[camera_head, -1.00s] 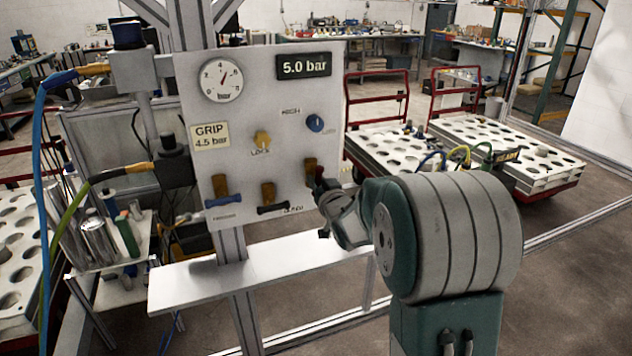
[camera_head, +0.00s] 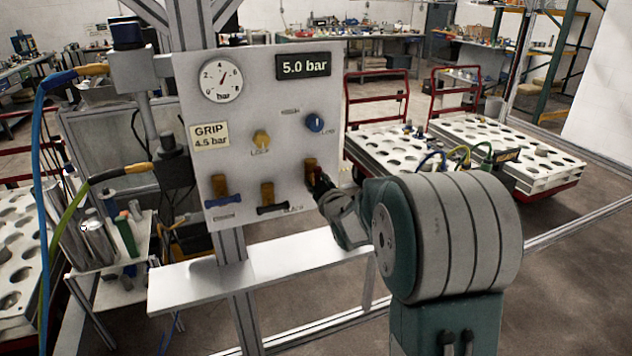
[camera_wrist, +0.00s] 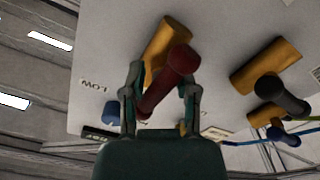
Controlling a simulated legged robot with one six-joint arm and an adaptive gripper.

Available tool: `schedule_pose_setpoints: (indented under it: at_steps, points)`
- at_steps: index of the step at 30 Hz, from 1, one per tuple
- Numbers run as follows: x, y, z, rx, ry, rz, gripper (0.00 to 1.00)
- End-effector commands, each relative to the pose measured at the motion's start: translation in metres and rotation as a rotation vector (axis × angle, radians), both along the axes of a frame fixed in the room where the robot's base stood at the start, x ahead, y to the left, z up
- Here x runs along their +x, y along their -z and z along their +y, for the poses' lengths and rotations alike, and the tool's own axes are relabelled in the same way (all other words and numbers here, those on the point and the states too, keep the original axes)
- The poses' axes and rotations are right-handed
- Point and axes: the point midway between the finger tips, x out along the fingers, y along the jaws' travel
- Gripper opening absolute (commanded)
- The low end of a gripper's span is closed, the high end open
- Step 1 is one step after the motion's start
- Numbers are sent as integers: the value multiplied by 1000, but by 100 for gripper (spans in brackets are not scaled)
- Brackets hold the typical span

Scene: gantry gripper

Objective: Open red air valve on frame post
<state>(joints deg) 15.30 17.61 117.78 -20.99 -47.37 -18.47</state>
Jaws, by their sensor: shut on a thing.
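The red valve handle (camera_wrist: 168,80) sits on a brass valve body (camera_wrist: 165,45) at the lower right of the panel. In the wrist view the handle slants roughly along the brass body. My gripper (camera_wrist: 160,96) has one finger on each side of the handle and is shut on it. In the head view my gripper (camera_head: 326,190) reaches the panel from the right and covers much of the red handle.
To its left are a valve with a black handle (camera_head: 272,208) and one with a blue handle (camera_head: 222,200). Above are a yellow knob (camera_head: 261,139), a blue knob (camera_head: 315,122), a gauge (camera_head: 221,80) and a 5.0 bar display (camera_head: 303,65). A metal shelf (camera_head: 255,262) runs below the panel.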

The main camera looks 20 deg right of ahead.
Motion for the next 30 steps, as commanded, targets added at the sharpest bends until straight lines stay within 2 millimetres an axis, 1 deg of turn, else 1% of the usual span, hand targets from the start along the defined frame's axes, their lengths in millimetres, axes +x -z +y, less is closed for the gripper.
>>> schedule_pose_setpoints:
  at_steps: [5,16,17,18,19,30]
  points:
    - [0,0,0,-29,-1,0,0]
    - [-1,0,0,-33,-1,0,0]
    - [-1,0,0,-33,-1,0,44]
    - [-1,0,0,-32,-1,0,62]
    - [-1,0,0,-32,-1,0,67]
    - [-1,0,0,-28,0,0,67]
